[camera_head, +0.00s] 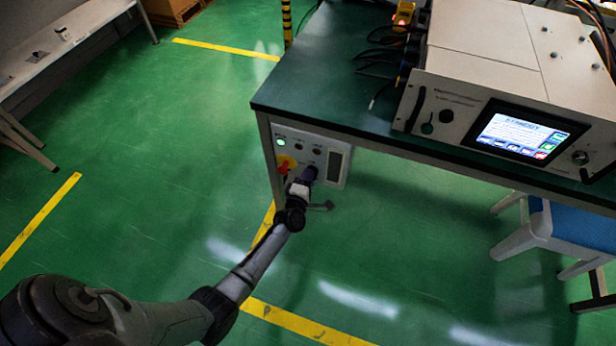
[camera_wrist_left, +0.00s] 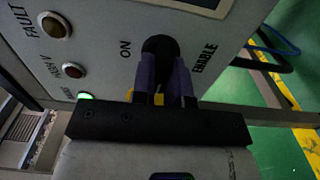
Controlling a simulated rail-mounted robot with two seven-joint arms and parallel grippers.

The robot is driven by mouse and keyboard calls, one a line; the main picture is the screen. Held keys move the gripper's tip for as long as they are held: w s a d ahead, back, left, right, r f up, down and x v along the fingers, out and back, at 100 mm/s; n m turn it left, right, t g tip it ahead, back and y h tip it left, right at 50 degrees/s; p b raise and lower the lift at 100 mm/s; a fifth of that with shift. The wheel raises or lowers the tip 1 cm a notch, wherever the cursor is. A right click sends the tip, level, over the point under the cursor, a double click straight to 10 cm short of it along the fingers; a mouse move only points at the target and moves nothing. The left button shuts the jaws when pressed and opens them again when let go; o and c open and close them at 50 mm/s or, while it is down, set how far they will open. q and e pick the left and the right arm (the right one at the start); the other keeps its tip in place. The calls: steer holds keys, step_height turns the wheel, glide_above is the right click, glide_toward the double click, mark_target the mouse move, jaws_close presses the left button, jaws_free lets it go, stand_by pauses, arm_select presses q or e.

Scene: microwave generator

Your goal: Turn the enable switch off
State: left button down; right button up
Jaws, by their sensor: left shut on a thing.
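The enable switch (camera_wrist_left: 160,45) is a round black knob on the grey control panel (camera_wrist_left: 105,50). The words ON and ENABLE are printed on either side of it in the left wrist view. My left gripper (camera_wrist_left: 166,62) is shut on the knob, with a purple finger on each side. Its fingers hide the lower part of the knob, so I cannot tell which way it points. In the head view my left gripper (camera_head: 309,174) reaches the panel under the table and hides the switch. My right gripper is not in view.
A lit green lamp (camera_wrist_left: 86,96), a HIGH V lamp (camera_wrist_left: 75,71) and a FAULT lamp (camera_wrist_left: 55,25) share the panel. A red-and-yellow stop button (camera_head: 286,165) sits beside my gripper. The table edge (camera_head: 350,133) overhangs the panel. The generator screen (camera_head: 520,134) reads STANDBY.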

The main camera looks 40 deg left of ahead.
arm_select(q)
steer(key=c, duration=1.1)
jaws_free()
steer(key=shift+c, duration=0.2)
steer(key=p+v, duration=0.4)
steer(key=v, duration=1)
steer(key=shift+p, duration=0.35)
steer(key=shift+w, duration=0.1)
